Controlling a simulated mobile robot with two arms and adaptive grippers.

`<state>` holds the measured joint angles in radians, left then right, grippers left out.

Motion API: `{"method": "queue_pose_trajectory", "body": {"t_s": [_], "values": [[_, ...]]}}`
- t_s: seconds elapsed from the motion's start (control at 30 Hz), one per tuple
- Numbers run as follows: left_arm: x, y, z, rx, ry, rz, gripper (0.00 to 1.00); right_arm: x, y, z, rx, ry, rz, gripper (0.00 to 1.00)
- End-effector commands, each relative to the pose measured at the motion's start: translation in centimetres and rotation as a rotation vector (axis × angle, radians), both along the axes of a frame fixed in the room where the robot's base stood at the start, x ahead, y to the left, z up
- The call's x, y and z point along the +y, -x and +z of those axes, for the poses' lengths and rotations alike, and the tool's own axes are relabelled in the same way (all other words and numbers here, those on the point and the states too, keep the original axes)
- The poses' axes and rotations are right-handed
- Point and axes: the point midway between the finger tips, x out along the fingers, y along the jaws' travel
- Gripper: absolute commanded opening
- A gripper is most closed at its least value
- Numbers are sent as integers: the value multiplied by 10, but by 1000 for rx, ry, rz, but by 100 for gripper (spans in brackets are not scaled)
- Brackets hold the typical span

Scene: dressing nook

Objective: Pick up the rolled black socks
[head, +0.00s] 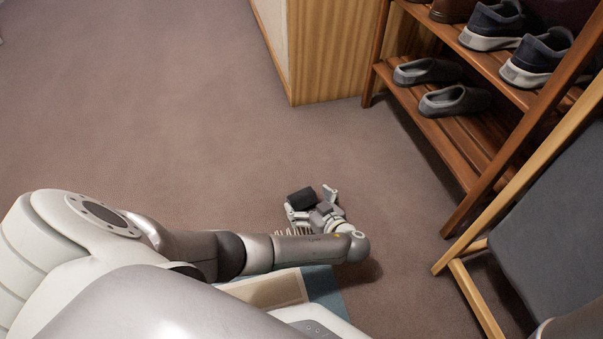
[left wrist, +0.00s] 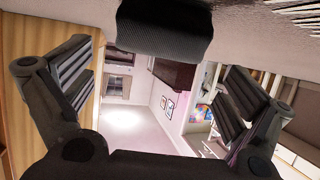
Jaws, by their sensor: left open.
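The rolled black socks (head: 300,198) rest on the carpet just beyond my left gripper in the head view. They look like a short, dark, ribbed roll. In the left wrist view the roll (left wrist: 165,28) is at the top middle, cut by the frame edge, past and between the spread fingers. My left gripper (head: 311,203) is open, low over the floor, with its fingers pointing toward the roll. Its two padded fingers (left wrist: 158,85) stand wide apart with nothing between the pads. I cannot tell whether a finger touches the roll. My right gripper is not in view.
A wooden shoe rack (head: 478,143) with several shoes stands at the right. A wood-framed chair with a dark panel (head: 550,215) is at the lower right. A wooden cabinet (head: 330,52) stands behind. Pale thin prongs (head: 281,229) show beside the gripper. The carpet at left is clear.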

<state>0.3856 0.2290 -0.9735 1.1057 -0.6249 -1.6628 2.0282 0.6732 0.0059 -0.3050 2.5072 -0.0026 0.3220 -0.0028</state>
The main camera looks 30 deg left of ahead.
Motion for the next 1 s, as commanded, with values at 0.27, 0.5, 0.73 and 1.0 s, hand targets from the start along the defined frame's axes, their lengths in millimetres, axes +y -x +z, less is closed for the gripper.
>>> {"method": "queue_pose_trajectory", "body": {"t_s": [0.27, 0.5, 0.73, 1.0], "values": [[15, -8, -13, -1, -1, -2, 100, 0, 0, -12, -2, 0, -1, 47], [36, -20, -24, 0, 0, -1, 100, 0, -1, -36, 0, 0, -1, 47], [45, -23, -25, 2, 2, -1, 100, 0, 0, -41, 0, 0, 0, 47], [44, -23, -24, 2, 2, -1, 90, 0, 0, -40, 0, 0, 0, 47]]}}
